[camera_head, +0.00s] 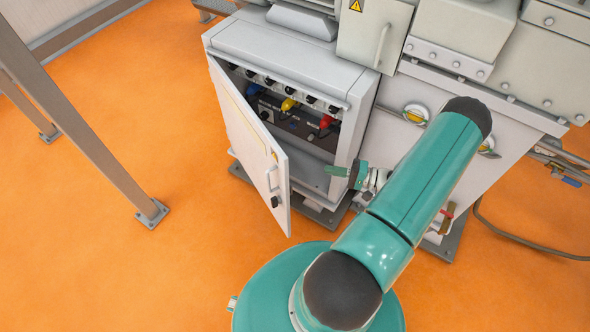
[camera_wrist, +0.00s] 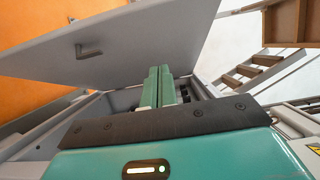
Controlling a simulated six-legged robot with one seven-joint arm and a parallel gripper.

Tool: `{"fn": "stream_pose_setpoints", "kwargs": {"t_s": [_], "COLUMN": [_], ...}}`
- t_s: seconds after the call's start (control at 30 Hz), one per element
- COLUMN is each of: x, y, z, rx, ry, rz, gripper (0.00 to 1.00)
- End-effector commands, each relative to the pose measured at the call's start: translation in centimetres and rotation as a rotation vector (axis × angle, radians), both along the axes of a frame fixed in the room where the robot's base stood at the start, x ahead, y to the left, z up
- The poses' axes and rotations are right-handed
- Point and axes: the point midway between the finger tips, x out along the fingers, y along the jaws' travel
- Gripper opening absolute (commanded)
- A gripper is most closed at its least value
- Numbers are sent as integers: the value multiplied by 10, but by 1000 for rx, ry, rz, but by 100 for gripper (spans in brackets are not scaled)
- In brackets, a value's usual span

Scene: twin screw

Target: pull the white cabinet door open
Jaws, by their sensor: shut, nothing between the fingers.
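The white cabinet door (camera_head: 240,130) stands partly open, swung out on its left side from the white cabinet (camera_head: 290,45). Its handle (camera_head: 271,178) and a black knob are on the outer face near the free edge. My gripper (camera_head: 328,170) is at the right side of the opening, its fingers pointing left toward the door's inner side, apart from the handle. In the wrist view, the green fingers (camera_wrist: 155,85) are together and empty. The door (camera_wrist: 150,30) shows beyond them at the upper left, with the handle (camera_wrist: 88,51). Whether the fingers touch the door cannot be told.
Inside the cabinet are blue, yellow and red connectors (camera_head: 290,104) and a row of black knobs. Grey machinery (camera_head: 480,85) stands to the right. A metal frame leg (camera_head: 95,130) stands on the left. The orange floor (camera_head: 170,90) is clear between leg and door.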

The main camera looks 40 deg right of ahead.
Motion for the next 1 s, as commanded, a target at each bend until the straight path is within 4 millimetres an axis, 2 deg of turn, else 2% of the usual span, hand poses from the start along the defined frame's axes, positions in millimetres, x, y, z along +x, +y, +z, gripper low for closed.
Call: {"fn": "stream_pose_setpoints", "kwargs": {"t_s": [0.13,0.27,0.67,0.8,1.0], "x": [5,19,80,81,82], "y": [4,16,65,87,101], "z": [-2,-1,-1,-1,-1], "rx": [3,4,3,4,2], "ry": [-8,-6,-4,-3,-5], "rz": [-8,-5,-3,-5,-6], "gripper": [0,0,0,0,0]}}
